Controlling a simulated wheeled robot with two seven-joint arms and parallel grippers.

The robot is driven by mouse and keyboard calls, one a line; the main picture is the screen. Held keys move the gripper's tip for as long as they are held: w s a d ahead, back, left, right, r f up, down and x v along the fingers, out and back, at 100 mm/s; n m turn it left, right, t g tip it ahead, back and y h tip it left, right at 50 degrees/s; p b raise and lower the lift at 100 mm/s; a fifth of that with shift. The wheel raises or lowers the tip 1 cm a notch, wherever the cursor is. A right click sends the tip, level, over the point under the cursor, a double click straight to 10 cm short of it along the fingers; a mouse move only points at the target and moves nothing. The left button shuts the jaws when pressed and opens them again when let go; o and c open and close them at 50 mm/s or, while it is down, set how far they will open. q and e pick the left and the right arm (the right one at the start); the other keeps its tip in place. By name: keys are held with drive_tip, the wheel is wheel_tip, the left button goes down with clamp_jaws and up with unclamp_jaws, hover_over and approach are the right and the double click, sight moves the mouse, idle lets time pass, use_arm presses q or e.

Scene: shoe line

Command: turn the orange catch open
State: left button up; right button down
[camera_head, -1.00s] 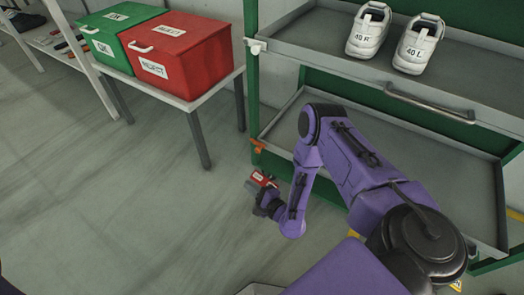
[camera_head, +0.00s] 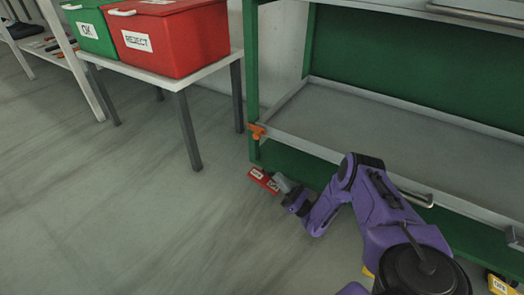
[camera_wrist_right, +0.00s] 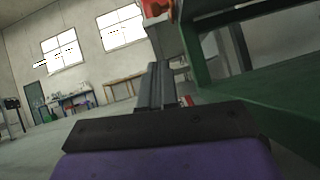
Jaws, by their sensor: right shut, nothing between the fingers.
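The orange catch (camera_head: 257,131) sits at the left front corner of the lower grey tray (camera_head: 300,143), on the green rack post. My left gripper is not in view.
A red block with white labels (camera_head: 263,180) shows close by my right fingertips; whether they touch is unclear. A green OK bin (camera_head: 88,28) and a red REJECT bin (camera_head: 180,42) stand on a table at left. The floor between is clear.

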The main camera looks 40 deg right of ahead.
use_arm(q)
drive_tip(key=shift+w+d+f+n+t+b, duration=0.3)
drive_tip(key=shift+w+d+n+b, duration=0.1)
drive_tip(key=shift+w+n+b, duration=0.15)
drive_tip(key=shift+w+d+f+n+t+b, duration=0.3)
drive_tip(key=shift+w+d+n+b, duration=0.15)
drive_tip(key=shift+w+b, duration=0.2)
use_arm(e)
approach(253, 131)
drive_tip(key=a, duration=0.3)
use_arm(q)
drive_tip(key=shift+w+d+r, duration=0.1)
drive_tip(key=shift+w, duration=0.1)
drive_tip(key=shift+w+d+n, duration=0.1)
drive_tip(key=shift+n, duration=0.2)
use_arm(e)
drive_tip(key=r, duration=0.1)
drive_tip(key=w+r, duration=0.1)
drive_tip(key=r, duration=0.1)
drive_tip(key=shift+w+d, duration=0.1)
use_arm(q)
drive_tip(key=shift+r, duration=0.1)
